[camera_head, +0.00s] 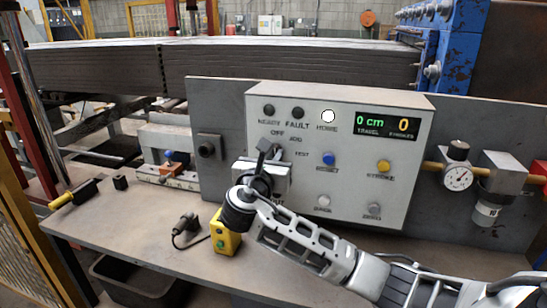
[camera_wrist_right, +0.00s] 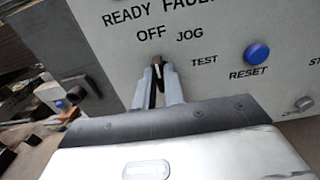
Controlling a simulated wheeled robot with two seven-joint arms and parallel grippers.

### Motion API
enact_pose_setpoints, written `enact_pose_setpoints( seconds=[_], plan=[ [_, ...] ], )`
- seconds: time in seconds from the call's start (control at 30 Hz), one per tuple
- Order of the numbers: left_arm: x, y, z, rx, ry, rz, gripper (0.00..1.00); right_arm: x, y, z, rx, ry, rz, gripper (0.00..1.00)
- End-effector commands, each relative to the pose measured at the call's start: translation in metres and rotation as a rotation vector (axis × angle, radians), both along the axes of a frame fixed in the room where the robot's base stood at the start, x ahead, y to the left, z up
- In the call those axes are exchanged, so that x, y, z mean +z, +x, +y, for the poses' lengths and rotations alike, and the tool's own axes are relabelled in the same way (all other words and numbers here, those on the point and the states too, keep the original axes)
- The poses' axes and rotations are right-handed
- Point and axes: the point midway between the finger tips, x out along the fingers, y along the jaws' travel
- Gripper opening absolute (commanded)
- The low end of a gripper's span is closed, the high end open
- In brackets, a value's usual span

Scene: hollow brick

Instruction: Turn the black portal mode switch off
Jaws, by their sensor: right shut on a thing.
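The grey control box (camera_head: 340,195) stands upright on the bench. The black mode switch (camera_wrist_right: 158,70) is on its face, just below the OFF and JOG labels and left of TEST. It is mostly hidden by my fingers, and I cannot tell which label it points at. My right gripper (camera_head: 264,152) is in front of the panel's left side. In the right wrist view, its two fingers (camera_wrist_right: 158,77) are shut on the switch, one on each side. My left gripper is not in view.
A blue RESET button (camera_head: 329,159), a yellow STROKE button (camera_head: 384,166) and a lit display (camera_head: 388,126) are on the panel. A yellow button box (camera_head: 226,238) stands close to my right wrist. A gauge and filter unit (camera_head: 458,177) is at the right.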

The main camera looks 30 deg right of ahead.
Motion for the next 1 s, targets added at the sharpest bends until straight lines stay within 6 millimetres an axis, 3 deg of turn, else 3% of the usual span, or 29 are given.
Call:
enact_pose_setpoints(
  seconds=[0.33,0.4,0.43,0.77,1.0],
  plan=[
    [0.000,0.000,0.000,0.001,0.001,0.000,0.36,-0.001,0.000,0.000,0.000,-0.004,0.007,0.00],
    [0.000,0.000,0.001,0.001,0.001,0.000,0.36,-0.001,0.000,0.000,0.000,-0.003,0.007,0.28],
    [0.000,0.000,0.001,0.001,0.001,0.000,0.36,-0.001,0.000,0.000,0.000,-0.003,0.007,0.33],
    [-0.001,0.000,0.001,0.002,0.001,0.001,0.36,-0.001,-0.002,0.002,0.001,-0.002,0.004,0.33],
    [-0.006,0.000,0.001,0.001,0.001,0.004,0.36,-0.003,-0.025,0.031,0.005,0.002,0.003,0.33]
  ],
)
